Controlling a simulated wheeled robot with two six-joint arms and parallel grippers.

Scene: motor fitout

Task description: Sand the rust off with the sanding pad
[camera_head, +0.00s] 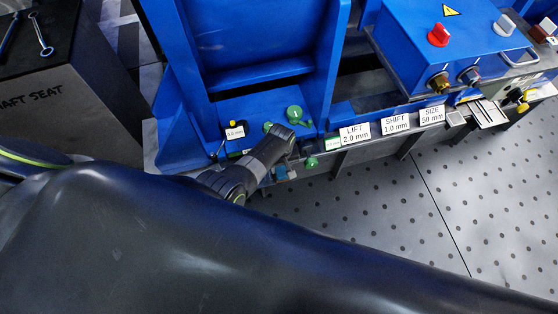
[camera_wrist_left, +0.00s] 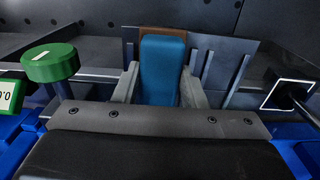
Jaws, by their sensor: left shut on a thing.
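The sanding pad is a blue block (camera_wrist_left: 162,72) in the left wrist view. My left gripper (camera_wrist_left: 162,88) is shut on it, with one grey finger on each side. In the head view, a small blue patch that looks like the pad (camera_head: 281,173) shows beside the end of my left gripper (camera_head: 278,166), low at the front of the blue machine. A brownish, rust-like patch (camera_wrist_left: 152,31) shows just behind the top of the pad, beside a dark grey plate (camera_wrist_left: 226,54). The pad hides part of this area, and I cannot tell whether it touches the patch. My right gripper is not in view.
A green knob (camera_wrist_left: 50,62) stands left of my left gripper. A blue machine frame (camera_head: 262,40) rises behind, with labels such as LIFT (camera_head: 355,134) along its front rail. A blue control box (camera_head: 450,40) is at right. Perforated floor (camera_head: 400,215) lies in front.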

